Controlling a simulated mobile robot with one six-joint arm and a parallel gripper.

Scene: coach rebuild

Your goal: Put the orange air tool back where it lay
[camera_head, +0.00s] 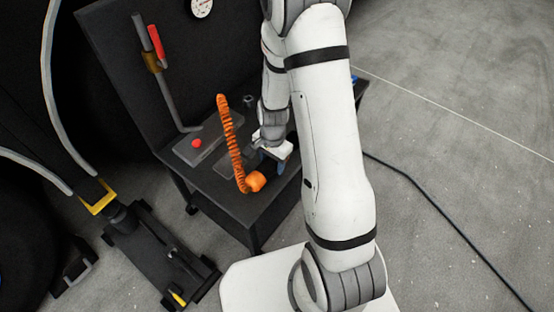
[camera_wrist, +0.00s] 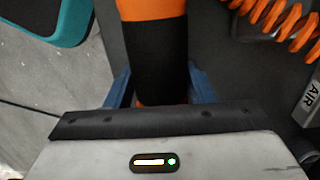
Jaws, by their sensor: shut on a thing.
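The orange air tool (camera_head: 257,181) shows its rounded orange end in the head view, over the front part of the dark workbench (camera_head: 226,201). In the wrist view the tool (camera_wrist: 156,52) has a black band between orange parts. My gripper (camera_head: 277,165) is shut on it, with blue fingers (camera_wrist: 160,90) on both sides of the black band. I cannot tell whether the tool touches the bench top. An orange coiled hose (camera_head: 232,142) stands up beside the tool; it also shows in the wrist view (camera_wrist: 275,15). My arm hides the bench's right part.
A pipe with a red handle (camera_head: 157,44) and a red button (camera_head: 196,143) are at the bench's back left. A floor jack (camera_head: 155,250) stands left; a black cable (camera_head: 440,215) crosses the floor right.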

